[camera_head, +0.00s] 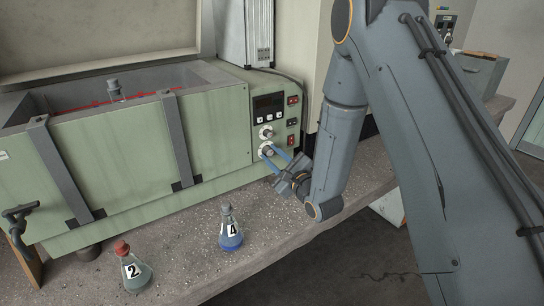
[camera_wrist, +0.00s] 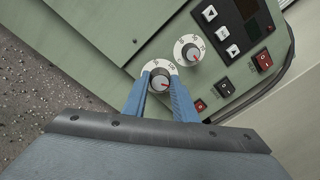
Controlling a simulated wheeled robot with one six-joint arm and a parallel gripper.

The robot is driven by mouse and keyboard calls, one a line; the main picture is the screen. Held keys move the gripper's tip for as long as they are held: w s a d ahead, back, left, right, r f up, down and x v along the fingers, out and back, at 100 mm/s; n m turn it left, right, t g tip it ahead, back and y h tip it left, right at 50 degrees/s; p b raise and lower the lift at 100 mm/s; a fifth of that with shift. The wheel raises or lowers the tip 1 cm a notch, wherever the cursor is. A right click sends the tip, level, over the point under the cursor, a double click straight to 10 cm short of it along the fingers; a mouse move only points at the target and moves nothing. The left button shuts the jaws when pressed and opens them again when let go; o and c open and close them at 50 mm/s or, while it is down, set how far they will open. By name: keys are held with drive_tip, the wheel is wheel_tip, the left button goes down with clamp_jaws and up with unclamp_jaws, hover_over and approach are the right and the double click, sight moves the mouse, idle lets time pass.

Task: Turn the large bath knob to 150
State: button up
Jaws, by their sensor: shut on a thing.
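The large bath knob (camera_wrist: 160,81) is grey with a red pointer line on a white scale disc. It is the lower of two knobs on the green bath's control panel; in the head view the knob (camera_head: 266,150) is partly hidden by my fingers. My gripper (camera_wrist: 160,88) has its blue fingers on either side of this knob and is shut on it. The head view also shows my gripper (camera_head: 272,154) at the panel. The pointer slants toward the lower right in the wrist view.
A similar smaller knob (camera_wrist: 192,51) sits close beside the held one. Arrow buttons (camera_wrist: 222,33), a dark display (camera_head: 268,104) and red switches (camera_head: 292,100) are nearby. Flasks marked 2 (camera_head: 136,272) and 4 (camera_head: 230,232) stand on the bench before the bath.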

drive_tip(key=shift+s+a, duration=0.1)
drive_tip(key=o, duration=1)
drive_tip(key=shift+o, duration=0.2)
drive_tip(key=shift+s+d, duration=0.3)
drive_tip(key=b+v, duration=0.1)
drive_tip(key=v, duration=0.6)
drive_tip(key=shift+b, duration=0.3)
